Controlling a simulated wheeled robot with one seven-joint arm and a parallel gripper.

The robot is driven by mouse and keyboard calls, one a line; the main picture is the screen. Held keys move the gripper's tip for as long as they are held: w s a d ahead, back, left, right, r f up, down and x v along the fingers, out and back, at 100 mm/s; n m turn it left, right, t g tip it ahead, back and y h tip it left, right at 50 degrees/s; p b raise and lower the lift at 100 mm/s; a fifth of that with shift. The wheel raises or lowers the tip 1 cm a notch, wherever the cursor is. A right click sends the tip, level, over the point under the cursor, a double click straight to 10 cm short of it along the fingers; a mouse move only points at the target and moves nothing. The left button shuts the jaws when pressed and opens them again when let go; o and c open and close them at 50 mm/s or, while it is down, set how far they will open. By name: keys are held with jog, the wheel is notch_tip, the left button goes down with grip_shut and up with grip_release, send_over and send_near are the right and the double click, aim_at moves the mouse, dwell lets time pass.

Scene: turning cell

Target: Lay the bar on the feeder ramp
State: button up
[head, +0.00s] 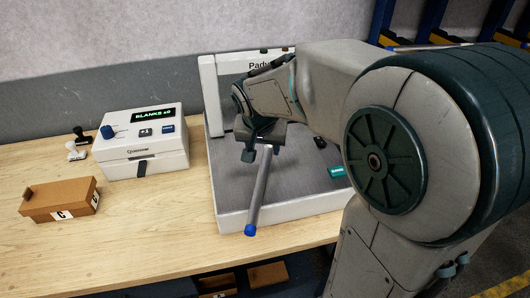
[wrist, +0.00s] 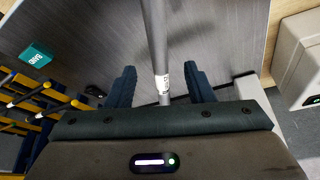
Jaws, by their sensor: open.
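The bar (head: 259,195) is a thin grey rod with a blue end cap. It lies lengthwise over the grey surface of the feeder ramp (head: 225,180), its blue end at the ramp's front edge. Whether it rests fully on the surface is hard to tell. In the wrist view the bar (wrist: 155,35) runs between the two fingers, with a white label near them. My gripper (head: 262,150) is open around the bar; in the wrist view (wrist: 160,72) gaps show on both sides. The bar's far end is hidden by my gripper.
A white control box (head: 144,145) with a green display stands left of the ramp. A brown carton (head: 60,200) and a black stamp-like knob (head: 81,134) are further left. A teal tag (head: 336,171) sits on the ramp's right. The wooden bench front (head: 150,240) is clear.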

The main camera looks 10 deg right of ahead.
aim_at(265, 157)
jog(key=shift+p+x, duration=0.5)
jog(key=shift+x, duration=2.4)
jog(key=shift+r, duration=0.1)
grip_shut()
